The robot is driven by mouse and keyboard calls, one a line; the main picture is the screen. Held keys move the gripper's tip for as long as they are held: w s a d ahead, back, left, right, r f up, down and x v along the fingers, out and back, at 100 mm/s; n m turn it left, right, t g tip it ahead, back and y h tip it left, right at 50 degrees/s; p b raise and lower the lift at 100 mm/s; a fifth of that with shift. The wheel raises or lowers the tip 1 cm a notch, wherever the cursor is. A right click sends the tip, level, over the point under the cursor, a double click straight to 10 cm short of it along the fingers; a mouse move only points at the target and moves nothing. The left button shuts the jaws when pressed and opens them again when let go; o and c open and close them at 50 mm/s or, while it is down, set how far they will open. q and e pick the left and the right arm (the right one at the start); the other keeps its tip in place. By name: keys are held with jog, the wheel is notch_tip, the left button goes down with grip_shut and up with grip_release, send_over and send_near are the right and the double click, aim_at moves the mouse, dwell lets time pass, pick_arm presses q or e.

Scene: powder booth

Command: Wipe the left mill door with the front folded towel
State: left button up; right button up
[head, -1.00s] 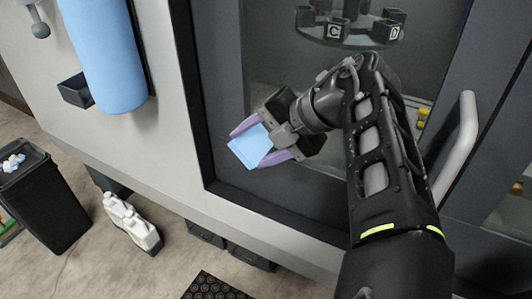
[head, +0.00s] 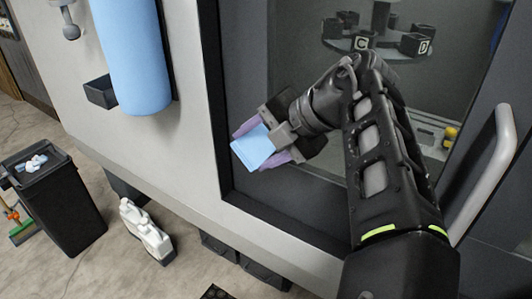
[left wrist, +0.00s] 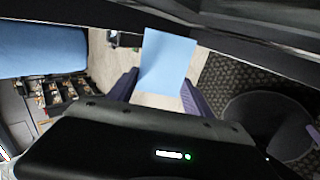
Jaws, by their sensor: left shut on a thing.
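My left gripper (head: 262,146) is shut on a light blue folded towel (head: 252,149), held between its purple fingers. In the left wrist view the towel (left wrist: 167,62) sticks out past the fingertips. The left mill door (head: 296,193) is a dark framed door with a large window, behind my left arm. The gripper is in front of the lower left part of its frame. I cannot tell whether the towel touches the door. My right gripper is not in view.
A grey door handle (head: 484,170) stands out at the right. A blue roll (head: 132,55) hangs on the white machine wall at the left, beside a small dark tray (head: 101,92). A black bin (head: 58,205) and white bottles (head: 147,232) stand on the floor.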

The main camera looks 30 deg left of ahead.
aim_at(244, 138)
pick_arm(q)
jog(key=shift+a, duration=0.1)
jog(key=shift+s+a+f+b, duration=0.1)
jog(key=shift+a+f+b, duration=0.05)
jog(key=shift+a+b, duration=0.55)
jog(key=shift+a, duration=1.05)
jog(key=shift+r, duration=0.2)
jog(key=shift+s+r, duration=0.2)
jog(key=shift+r, duration=0.45)
jog(key=shift+d, duration=0.15)
